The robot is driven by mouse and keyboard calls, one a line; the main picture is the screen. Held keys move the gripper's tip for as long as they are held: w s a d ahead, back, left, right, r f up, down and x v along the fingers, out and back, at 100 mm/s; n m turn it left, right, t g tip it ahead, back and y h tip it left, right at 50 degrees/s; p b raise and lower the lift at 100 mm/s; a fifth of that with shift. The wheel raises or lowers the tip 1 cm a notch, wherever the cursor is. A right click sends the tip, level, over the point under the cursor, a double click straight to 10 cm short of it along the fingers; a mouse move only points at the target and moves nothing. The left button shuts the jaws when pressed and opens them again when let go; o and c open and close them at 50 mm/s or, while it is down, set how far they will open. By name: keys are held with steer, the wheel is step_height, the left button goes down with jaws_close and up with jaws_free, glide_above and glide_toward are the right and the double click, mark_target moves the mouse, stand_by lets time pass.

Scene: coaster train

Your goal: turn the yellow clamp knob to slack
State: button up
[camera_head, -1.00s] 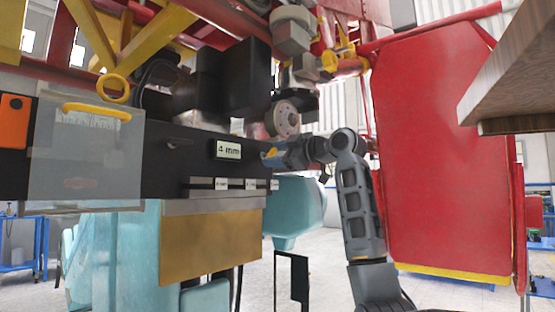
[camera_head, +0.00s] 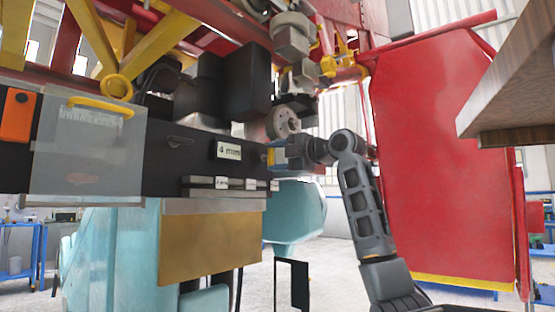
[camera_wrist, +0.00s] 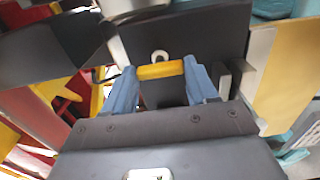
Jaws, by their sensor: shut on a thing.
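The yellow clamp knob (camera_wrist: 160,70) is a short yellow bar in the wrist view. It lies across the picture between the two blue fingers of my gripper (camera_wrist: 161,77), in front of a dark panel. My gripper is shut on the knob, with one finger at each end of it. In the head view my gripper (camera_head: 278,157) is at the right end of the black panel, and a small patch of the yellow knob (camera_head: 270,155) shows at its tip. Most of the knob is hidden there. I cannot read its angle against any mark.
The black panel (camera_head: 196,155) carries a "4 mm" label (camera_head: 228,150) and a row of small tags (camera_head: 222,183). A grey wheel (camera_head: 285,122) sits just above my gripper. A red panel (camera_head: 440,170) stands right of my arm, and a wooden board (camera_head: 510,100) juts in at upper right.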

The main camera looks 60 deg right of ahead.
steer(key=shift+a+f, duration=0.1)
stand_by(0.4)
steer(key=o, duration=1.1)
steer(key=shift+c, duration=0.2)
steer(key=shift+s, duration=0.1)
steer(key=v, duration=0.7)
steer(key=shift+s+b, duration=0.3)
steer(key=shift+b, duration=0.05)
